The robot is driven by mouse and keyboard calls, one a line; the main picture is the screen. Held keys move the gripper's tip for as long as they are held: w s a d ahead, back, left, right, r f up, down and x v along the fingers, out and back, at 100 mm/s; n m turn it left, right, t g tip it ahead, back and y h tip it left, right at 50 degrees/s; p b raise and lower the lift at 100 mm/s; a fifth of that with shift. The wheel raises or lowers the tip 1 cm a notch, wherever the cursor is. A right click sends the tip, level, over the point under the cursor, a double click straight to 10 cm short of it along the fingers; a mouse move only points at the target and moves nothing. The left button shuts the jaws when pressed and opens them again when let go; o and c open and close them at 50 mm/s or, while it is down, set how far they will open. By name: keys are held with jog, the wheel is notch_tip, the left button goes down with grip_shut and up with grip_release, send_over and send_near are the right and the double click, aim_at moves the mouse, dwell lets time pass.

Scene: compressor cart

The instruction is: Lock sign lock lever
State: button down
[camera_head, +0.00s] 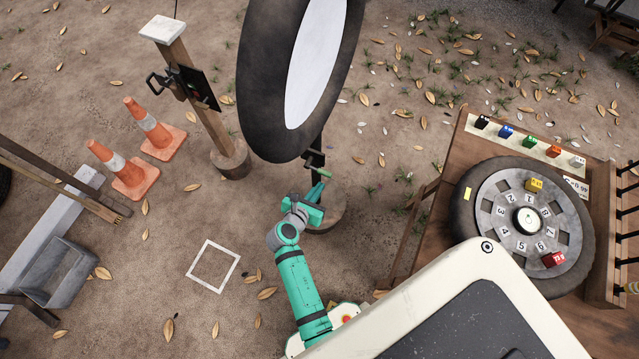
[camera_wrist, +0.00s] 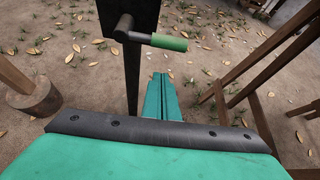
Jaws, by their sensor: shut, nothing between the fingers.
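The lock lever (camera_wrist: 168,42) is a black arm with a green grip, sticking out to the right from a pivot on a dark plate (camera_wrist: 140,12) on a post. In the head view its small green grip (camera_head: 323,173) shows just under the large black ring sign (camera_head: 255,90) with a pale oval face. My gripper (camera_wrist: 160,77) is shut and empty. Its teal fingers point at the post area, below the green grip in the wrist view, with a visible gap between them. In the head view my gripper (camera_head: 318,190) is close to the lever; contact cannot be told there.
A wooden post (camera_head: 195,95) with another dark lever plate and two orange cones (camera_head: 150,125) stand to the left. A wooden table (camera_head: 440,185) with a numbered wheel (camera_head: 465,205) stands at right. A white square outline (camera_head: 236,262) marks open ground.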

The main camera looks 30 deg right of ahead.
jog(key=v, duration=0.9)
jog(key=shift+s+d, duration=0.2)
jog(key=shift+s, duration=0.1)
jog(key=shift+f, duration=0.15)
jog(key=s+a+m+t+y, duration=0.4)
jog(key=s+a+m+y, duration=0.3)
jog(key=s+a+m, duration=0.4)
jog(key=s+a+r+m+t+y, duration=0.1)
jog(key=s+a+r+m, duration=0.1)
jog(key=r, duration=0.5)
jog(key=s+a+r+m+t+y, duration=0.1)
jog(key=s+r+m+t, duration=0.1)
jog(key=s+r+m, duration=0.2)
jog(key=s+a+r+m+t+y, duration=0.1)
jog(key=s+a+r+m+t, duration=0.1)
jog(key=r+m, duration=0.6)
jog(key=shift+s+a+r, duration=0.3)
jog(key=shift+s+r, duration=0.35)
jog(key=shift+r, duration=0.15)
